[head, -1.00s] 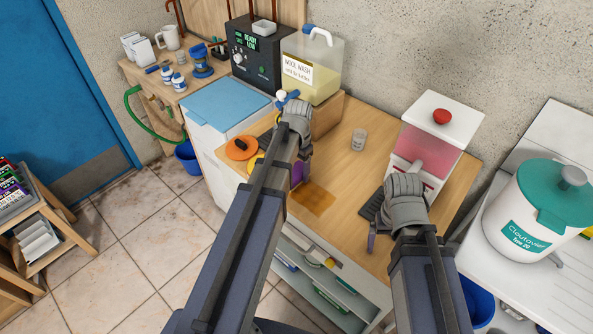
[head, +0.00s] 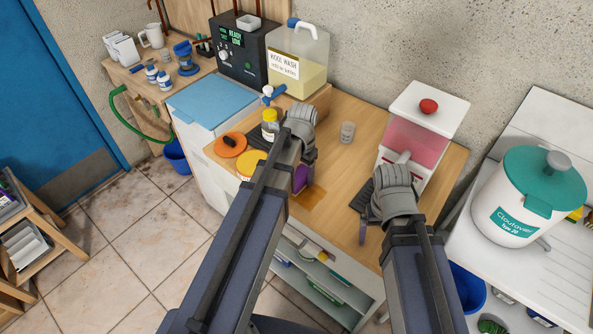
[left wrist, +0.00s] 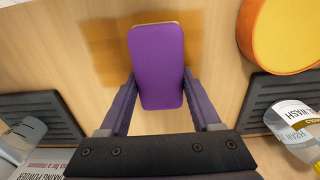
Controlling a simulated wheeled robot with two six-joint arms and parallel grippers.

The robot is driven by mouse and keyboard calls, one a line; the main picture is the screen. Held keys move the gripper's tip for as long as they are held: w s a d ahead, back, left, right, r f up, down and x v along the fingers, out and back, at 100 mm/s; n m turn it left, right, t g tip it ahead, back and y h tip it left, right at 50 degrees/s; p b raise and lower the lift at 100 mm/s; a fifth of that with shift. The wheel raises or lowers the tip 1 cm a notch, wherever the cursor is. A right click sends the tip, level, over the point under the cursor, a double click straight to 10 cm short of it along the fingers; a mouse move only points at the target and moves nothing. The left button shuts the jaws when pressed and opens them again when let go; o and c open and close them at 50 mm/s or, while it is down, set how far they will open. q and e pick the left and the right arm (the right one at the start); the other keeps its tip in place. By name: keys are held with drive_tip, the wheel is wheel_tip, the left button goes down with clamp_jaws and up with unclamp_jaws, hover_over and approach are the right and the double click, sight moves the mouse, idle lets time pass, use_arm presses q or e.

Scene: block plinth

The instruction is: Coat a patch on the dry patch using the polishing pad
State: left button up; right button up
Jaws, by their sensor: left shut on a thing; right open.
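The polishing pad (left wrist: 157,65) is a flat purple rectangle with a tan edge. My left gripper (left wrist: 160,82) is shut on its sides. In the head view the pad (head: 301,178) shows partly beside my left gripper. The dry patch (head: 312,200) is a brown-orange stain on the wooden worktop, partly hidden by my left arm. In the left wrist view the pad overlaps the patch (left wrist: 105,55); I cannot tell whether it touches the wood. My right gripper (head: 367,225) is open and empty near the worktop's front right.
Left of the patch are a yellow-lidded tub (head: 252,160), an orange disc (head: 231,145) and a yellow-capped bottle (head: 270,125). A small cup (head: 347,131) stands behind.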

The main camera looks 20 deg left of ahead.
sight(325, 196)
use_arm(q)
drive_tip(key=shift+s+d, duration=0.3)
drive_tip(key=shift+d, duration=0.55)
drive_tip(key=shift+s+d, duration=0.35)
drive_tip(key=shift+d, duration=0.5)
drive_tip(key=shift+s+d, duration=0.3)
drive_tip(key=shift+d, duration=0.55)
drive_tip(key=shift+s+d, duration=0.3)
drive_tip(key=shift+d, duration=0.6)
drive_tip(key=shift+s+d, duration=0.25)
drive_tip(key=shift+d, duration=0.6)
drive_tip(key=shift+r, duration=0.15)
use_arm(e)
drive_tip(key=shift+r, duration=0.1)
use_arm(q)
wheel_tip(325, 196, up, 6)
drive_tip(key=p, duration=0.6)
drive_tip(key=shift+a, duration=0.1)
use_arm(e)
wheel_tip(325, 196, up, 6)
drive_tip(key=shift+f, duration=0.1)
